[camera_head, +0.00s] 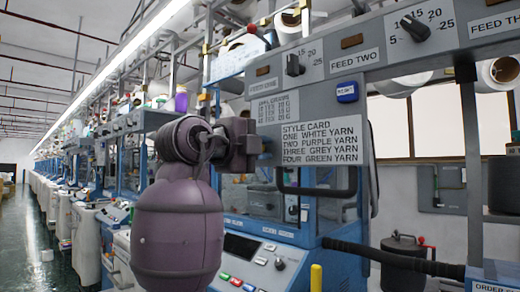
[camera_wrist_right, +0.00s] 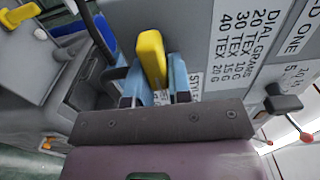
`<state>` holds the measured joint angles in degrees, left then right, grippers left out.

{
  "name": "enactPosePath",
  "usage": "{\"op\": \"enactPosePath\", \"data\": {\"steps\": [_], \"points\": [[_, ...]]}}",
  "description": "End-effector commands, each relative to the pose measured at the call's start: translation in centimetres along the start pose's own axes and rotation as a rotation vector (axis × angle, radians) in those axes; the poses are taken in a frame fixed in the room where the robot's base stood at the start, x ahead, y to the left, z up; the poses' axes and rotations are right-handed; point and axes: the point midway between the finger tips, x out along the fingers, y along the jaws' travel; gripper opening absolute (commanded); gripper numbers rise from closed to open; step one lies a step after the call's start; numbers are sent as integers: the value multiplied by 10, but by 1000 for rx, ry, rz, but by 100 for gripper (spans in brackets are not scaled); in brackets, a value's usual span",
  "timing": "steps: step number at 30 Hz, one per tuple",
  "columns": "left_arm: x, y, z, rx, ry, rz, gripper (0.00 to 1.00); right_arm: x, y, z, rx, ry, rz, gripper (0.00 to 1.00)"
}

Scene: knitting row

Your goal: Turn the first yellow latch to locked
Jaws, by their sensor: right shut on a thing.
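My right gripper (camera_head: 256,145) is at the front of the grey and blue knitting machine, beside the style card (camera_head: 318,143). In the right wrist view, the blue fingers of my right gripper (camera_wrist_right: 155,82) are shut on a yellow latch (camera_wrist_right: 151,50), whose upper part sticks out beyond them. In the head view my wrist and gripper hide this latch. I cannot tell from these frames how far the latch is turned. My left gripper is not in view.
A dark handle (camera_head: 316,190) sits under the style card. A dial panel (camera_head: 330,62) with black knobs runs above. A yellow post (camera_head: 316,278) stands at the lower front. A dark canister (camera_head: 404,262) is at the right. An open aisle (camera_head: 35,240) runs along the left.

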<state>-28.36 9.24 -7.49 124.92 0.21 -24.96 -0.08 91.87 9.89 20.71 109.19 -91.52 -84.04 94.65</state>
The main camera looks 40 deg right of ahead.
Motion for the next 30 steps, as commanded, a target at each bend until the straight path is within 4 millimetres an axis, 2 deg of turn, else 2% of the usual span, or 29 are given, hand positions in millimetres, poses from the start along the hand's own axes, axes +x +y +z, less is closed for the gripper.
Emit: {"op": "enactPosePath", "data": {"steps": [1, 2, 6, 17, 20, 30], "points": [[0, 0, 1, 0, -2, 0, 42, 0, 1, 0, 0, 1, 1, 0], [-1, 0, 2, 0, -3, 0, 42, 0, 1, 0, 0, 1, 1, 23], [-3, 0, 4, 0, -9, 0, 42, 0, 1, 0, -1, 1, 1, 43], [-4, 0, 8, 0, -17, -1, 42, -5, 0, 0, -1, -1, 0, 43], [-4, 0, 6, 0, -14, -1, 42, -15, 0, 0, -1, -2, 1, 43], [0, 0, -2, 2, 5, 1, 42, -76, 0, 0, -1, -2, 1, 43]]}}
